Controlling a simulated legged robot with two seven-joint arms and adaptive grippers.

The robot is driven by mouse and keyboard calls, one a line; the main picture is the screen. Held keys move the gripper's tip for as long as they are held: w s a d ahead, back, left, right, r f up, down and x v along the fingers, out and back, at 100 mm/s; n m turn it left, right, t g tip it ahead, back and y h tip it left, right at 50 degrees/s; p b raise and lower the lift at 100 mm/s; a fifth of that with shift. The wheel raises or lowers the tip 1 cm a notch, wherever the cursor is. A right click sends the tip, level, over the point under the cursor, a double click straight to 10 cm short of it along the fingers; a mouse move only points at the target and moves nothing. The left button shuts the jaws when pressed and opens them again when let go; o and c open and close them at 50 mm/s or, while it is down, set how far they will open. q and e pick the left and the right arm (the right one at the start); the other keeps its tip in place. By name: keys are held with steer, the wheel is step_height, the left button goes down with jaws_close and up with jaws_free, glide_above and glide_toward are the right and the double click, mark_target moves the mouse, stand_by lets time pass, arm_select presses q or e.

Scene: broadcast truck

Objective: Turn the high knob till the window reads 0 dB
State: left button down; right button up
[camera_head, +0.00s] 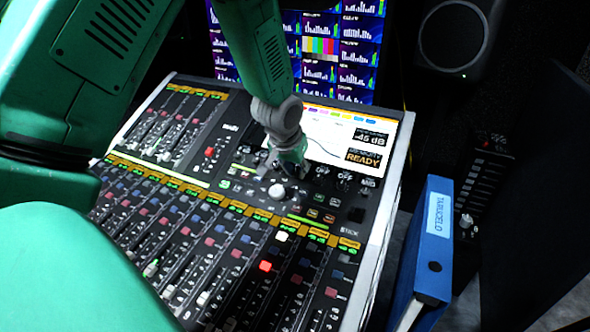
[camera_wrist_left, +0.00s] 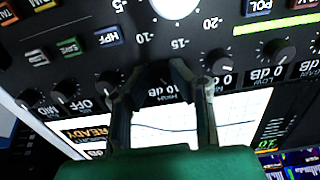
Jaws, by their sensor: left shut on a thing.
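My left gripper (camera_head: 291,168) reaches down onto the knob section of the mixing console. In the left wrist view its dark fingers (camera_wrist_left: 163,75) are shut around a small dark knob beside an upside-down label that seems to read HIGH. The fingers hide most of this knob and its pointer. Neighbouring small windows (camera_wrist_left: 221,82) show 0 dB, by another dark knob (camera_wrist_left: 218,62). On the console screen a black readout (camera_head: 370,137) shows about -45 dB. My right gripper is out of view.
A white knob (camera_head: 277,192) with a printed scale sits close to the gripper, and more dark knobs (camera_wrist_left: 278,50) flank it. The lit screen (camera_head: 325,133) stands just behind. Fader rows (camera_head: 200,240) fill the front. A blue binder (camera_head: 432,240) stands at right.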

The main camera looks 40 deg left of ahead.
arm_select(q)
steer(key=shift+w, duration=0.15)
steer(key=c, duration=1.4)
jaws_free()
steer(key=shift+f, duration=0.1)
steer(key=shift+c, duration=0.2)
steer(key=shift+w+f, duration=0.15)
steer(key=shift+w, duration=0.15)
steer(key=shift+s, duration=0.1)
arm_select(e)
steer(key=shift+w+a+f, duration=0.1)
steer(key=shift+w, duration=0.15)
arm_select(q)
steer(key=shift+a, duration=0.1)
steer(key=v, duration=1.2)
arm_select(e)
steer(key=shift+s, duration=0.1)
